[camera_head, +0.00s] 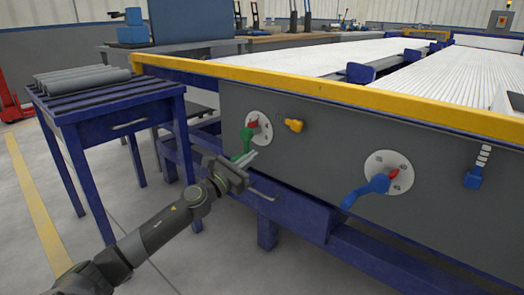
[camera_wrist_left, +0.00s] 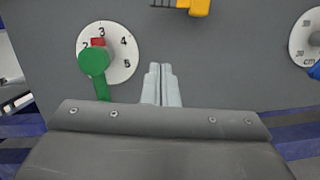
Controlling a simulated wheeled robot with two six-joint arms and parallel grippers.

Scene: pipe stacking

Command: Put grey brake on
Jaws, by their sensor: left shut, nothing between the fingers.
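My left gripper (camera_head: 248,157) is shut and empty in front of the grey panel (camera_head: 330,140), just below and right of the green-handled dial. In the wrist view its two pale fingers (camera_wrist_left: 161,75) lie together, pointing at the panel. I cannot tell which part is the grey brake. A yellow lever (camera_head: 294,125) sits on the panel to the right of the dial and shows above my fingers in the wrist view (camera_wrist_left: 197,7). A slotted grey slider with a blue handle (camera_head: 473,179) is at the panel's right. My right gripper is not in view.
The green-handled dial (camera_head: 246,137) has a red pointer near 3 in the wrist view. A blue-handled dial (camera_head: 372,188) is farther right. A yellow rail (camera_head: 300,84) tops the panel. A blue table (camera_head: 105,103) bearing grey pipes (camera_head: 85,80) stands at left.

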